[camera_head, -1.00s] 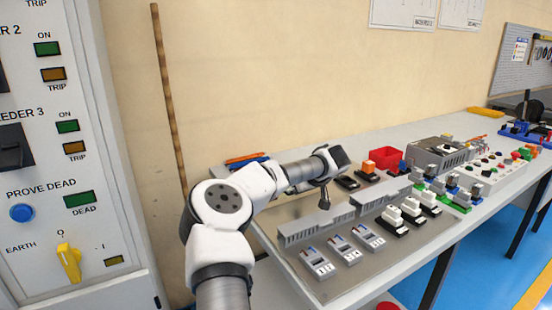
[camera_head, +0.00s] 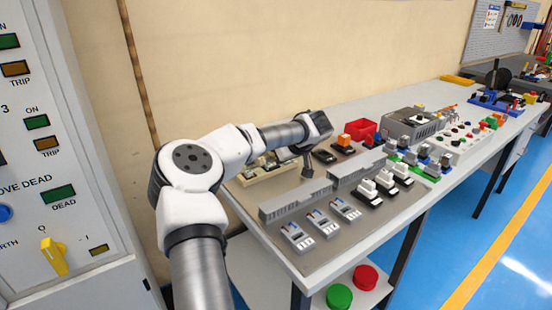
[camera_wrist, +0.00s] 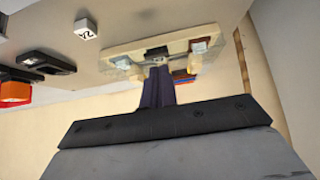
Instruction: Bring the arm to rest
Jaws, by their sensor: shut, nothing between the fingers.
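My arm reaches out over the left part of the grey bench (camera_head: 262,232) in the head view, bent at the elbow. My gripper (camera_head: 306,174) points down at the end of it, above the mat behind the grey slotted ducts. In the wrist view the fingers of my gripper (camera_wrist: 158,72) are together with nothing between them. A pale tray with small parts (camera_wrist: 165,52) shows just beyond the fingertips; it also shows behind my forearm in the head view (camera_head: 262,176). I cannot tell the exact gap between fingertips and tray.
Grey ducts (camera_head: 310,200), several breakers (camera_head: 297,236) and a red bin (camera_head: 362,129) stand on the bench. The switchgear cabinet (camera_head: 85,200) is at the left. Green (camera_head: 339,296) and red (camera_head: 366,278) round things lie on a lower shelf. The blue floor at right is clear.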

